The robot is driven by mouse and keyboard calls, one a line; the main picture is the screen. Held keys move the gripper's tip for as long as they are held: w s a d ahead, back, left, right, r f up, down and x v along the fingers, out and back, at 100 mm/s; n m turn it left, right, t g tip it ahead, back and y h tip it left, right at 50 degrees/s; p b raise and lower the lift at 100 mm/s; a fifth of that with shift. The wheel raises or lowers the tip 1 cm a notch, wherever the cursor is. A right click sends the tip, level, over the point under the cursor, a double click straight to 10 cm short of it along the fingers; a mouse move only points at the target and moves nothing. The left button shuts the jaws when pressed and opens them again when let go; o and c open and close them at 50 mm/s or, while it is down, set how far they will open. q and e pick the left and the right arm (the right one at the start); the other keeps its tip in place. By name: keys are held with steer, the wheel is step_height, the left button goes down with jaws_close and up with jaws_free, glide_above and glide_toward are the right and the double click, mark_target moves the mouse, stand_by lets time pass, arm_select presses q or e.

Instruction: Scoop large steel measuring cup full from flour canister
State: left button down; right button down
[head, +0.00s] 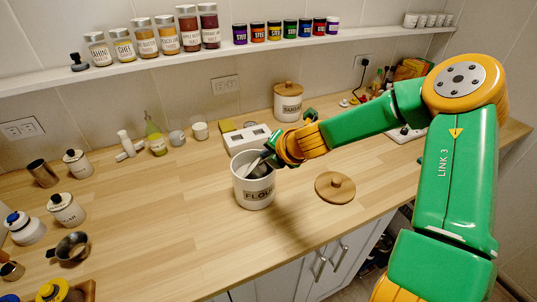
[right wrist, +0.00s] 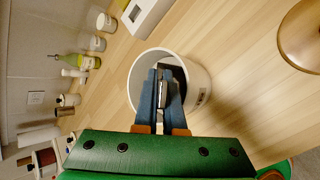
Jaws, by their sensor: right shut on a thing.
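The white flour canister (head: 254,194) stands open and upright on the wooden counter; its rim also shows in the right wrist view (right wrist: 133,78). My right gripper (head: 268,154) reaches in over the canister's mouth from the right. Its blue fingers (right wrist: 162,84) point down into the canister and are shut on a thin metal handle. This belongs to the steel measuring cup (head: 262,171), whose dark bowl shows partly inside the mouth. The fingers and rim hide most of the cup, and I cannot see the flour or how full the cup is. My left gripper is not in view.
The round wooden lid (head: 335,187) lies on the counter right of the canister. The counter between is clear.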

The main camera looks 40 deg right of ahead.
steer(key=shift+s+d+f+t+b, duration=0.2)
steer(key=shift+f+t+b, duration=0.2)
steer(key=shift+b, duration=0.55)
steer(key=shift+s+f+t+y+b, duration=0.2)
steer(key=shift+s+t+y+b, duration=0.15)
steer(key=shift+b, duration=0.2)
steer(key=shift+r, duration=0.2)
steer(key=shift+w+r+p, duration=0.15)
steer(key=shift+r+p, duration=2.75)
steer(key=shift+p, duration=0.3)
